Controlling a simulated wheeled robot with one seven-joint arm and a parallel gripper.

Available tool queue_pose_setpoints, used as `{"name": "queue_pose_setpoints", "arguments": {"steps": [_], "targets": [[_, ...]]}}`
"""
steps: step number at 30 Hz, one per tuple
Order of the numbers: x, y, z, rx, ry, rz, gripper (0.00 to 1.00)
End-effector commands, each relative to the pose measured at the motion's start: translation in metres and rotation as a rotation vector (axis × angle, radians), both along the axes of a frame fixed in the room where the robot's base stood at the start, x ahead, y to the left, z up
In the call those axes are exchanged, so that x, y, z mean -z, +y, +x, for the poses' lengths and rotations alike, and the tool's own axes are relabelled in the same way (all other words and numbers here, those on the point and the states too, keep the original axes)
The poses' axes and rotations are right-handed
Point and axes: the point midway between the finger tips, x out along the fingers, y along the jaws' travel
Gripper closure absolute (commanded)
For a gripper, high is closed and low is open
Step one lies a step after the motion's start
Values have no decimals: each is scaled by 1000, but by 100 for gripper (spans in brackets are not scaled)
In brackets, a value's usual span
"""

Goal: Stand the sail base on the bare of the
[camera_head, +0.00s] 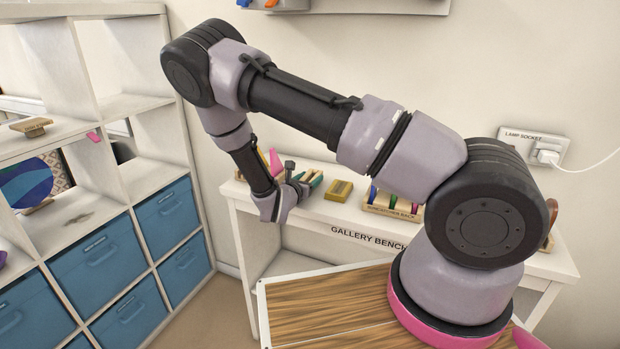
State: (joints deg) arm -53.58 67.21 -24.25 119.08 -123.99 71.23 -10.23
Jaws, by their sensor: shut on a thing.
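My gripper (296,181) is at the left end of the gallery bench, low over its top. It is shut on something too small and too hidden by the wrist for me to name. Which thing is the sail base is not clear. A small wooden base (30,126) sits on the upper left shelf. A yellow-brown block (339,190) with a darker top lies on the gallery bench (325,213), right of my gripper and apart from it.
Pink and green-yellow pieces (315,180) stand close around my gripper. A wooden rack (391,206) with coloured pieces stands further right on the bench. The white shelf unit (147,172) at left holds blue bins (166,219) and a blue round piece (25,183).

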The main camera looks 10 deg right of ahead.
Motion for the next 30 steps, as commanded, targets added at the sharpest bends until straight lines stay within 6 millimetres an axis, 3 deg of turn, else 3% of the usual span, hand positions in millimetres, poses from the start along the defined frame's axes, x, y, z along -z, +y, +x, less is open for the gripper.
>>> {"name": "queue_pose_setpoints", "arguments": {"steps": [1, 3, 14, 30], "targets": [[0, 0, 0, 0, 0, 0, 29], [0, 0, 0, 0, 0, 0, 10], [0, 1, -1, -1, 1, 1, 10], [-11, 52, -79, -3, 1, 0, 10]]}}
